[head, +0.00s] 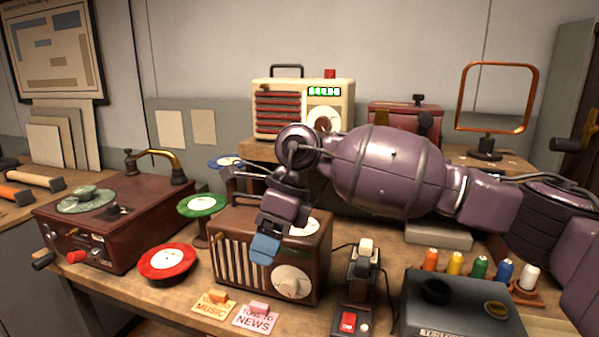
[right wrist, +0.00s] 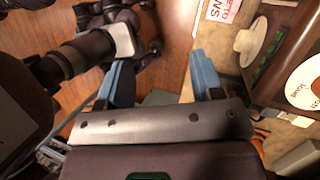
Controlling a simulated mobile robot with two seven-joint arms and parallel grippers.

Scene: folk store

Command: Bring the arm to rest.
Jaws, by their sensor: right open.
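My right arm (head: 385,170) reaches in from the right, purple and dark, across the middle of the head view. My right gripper (head: 265,248) hangs with its blue fingertip in front of the brown wooden radio (head: 232,237); the arm and gripper hide part of the radio. In the right wrist view the two blue fingers of my right gripper (right wrist: 160,75) stand well apart, with nothing held between them. Whether the gripper touches the radio cannot be told. My left gripper does not show in either view.
The workbench holds a red record player (head: 120,215), a red round stand (head: 167,262), a green one (head: 202,206), a switch box (head: 350,318), thread spools (head: 480,267) and a grey box (head: 460,305). A cream radio (head: 345,95) and a framed mirror (head: 493,122) stand behind.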

